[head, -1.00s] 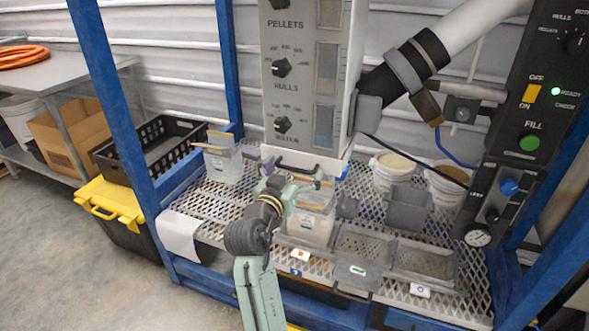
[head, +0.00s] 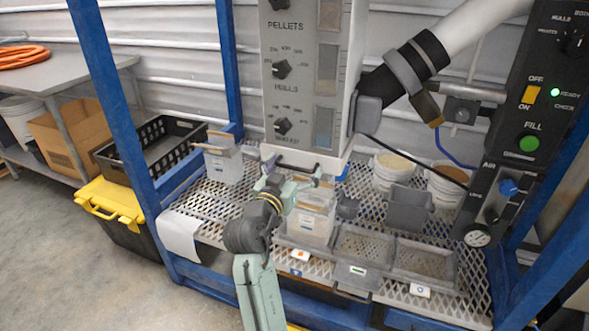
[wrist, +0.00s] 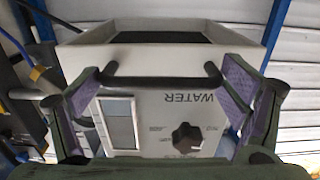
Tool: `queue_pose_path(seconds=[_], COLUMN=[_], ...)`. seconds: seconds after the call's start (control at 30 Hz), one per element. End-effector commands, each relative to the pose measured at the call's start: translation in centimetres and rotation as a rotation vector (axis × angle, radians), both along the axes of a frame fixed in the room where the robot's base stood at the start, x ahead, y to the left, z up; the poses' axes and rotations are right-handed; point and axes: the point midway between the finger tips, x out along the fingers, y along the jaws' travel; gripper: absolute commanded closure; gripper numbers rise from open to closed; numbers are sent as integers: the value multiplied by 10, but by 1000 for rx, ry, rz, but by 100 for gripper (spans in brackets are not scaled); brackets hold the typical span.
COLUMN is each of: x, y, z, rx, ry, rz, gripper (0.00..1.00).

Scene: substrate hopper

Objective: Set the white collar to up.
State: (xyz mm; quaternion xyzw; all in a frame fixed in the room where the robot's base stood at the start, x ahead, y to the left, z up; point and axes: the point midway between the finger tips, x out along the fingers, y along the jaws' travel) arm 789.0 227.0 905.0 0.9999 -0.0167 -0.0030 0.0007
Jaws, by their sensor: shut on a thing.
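The white collar (head: 333,166) is the band around the bottom end of the tall white dispenser column in the head view. In the wrist view its white wall (wrist: 160,56) shows close up, with a dark opening behind it. A black bar handle (wrist: 163,80) runs across its front. My gripper (head: 292,179) is at the collar's front, below the column. In the wrist view its purple-padded fingers (wrist: 163,88) are on either side of the handle, shut on its ends. The collar's exact height setting cannot be read.
A clear bin (head: 311,226) stands below my gripper on the mesh shelf, with grey trays (head: 425,258) to its right. White buckets (head: 393,171) stand behind. A blue post (head: 118,110) rises on the left and a black control panel (head: 520,130) on the right.

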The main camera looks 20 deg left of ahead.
Motion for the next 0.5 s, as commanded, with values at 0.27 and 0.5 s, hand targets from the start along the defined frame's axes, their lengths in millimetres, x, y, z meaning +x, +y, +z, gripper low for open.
queue_pose_path(seconds=[0.27, 0.5], x=[1, 1], y=[-1, -2], z=[36, 37], rx=[-1, 2], ry=[-11, -16], rz=[-3, -2], gripper=[60, 6])
